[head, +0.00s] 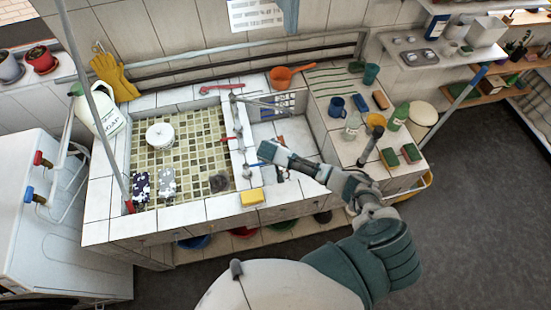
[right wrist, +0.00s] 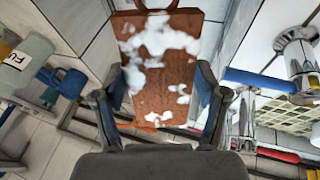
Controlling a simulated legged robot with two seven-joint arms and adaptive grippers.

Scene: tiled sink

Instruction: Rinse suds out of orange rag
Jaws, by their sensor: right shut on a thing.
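The orange rag (right wrist: 180,72) shows reddish-orange in the right wrist view, with white suds (right wrist: 160,40) in patches over it. My right gripper (right wrist: 160,100) is shut on the rag, which spans between its fingers and extends away from them. In the head view my right gripper (head: 270,153) is over the near part of the right basin (head: 292,128); I cannot clearly make out the rag there. A chrome tap (right wrist: 300,55) with a blue handle (right wrist: 258,80) is to the right of the rag in the wrist view. My left gripper is not in view.
A yellow sponge (head: 252,197) lies on the front rim. Mugs, bottles and sponges crowd the right counter (head: 330,90).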

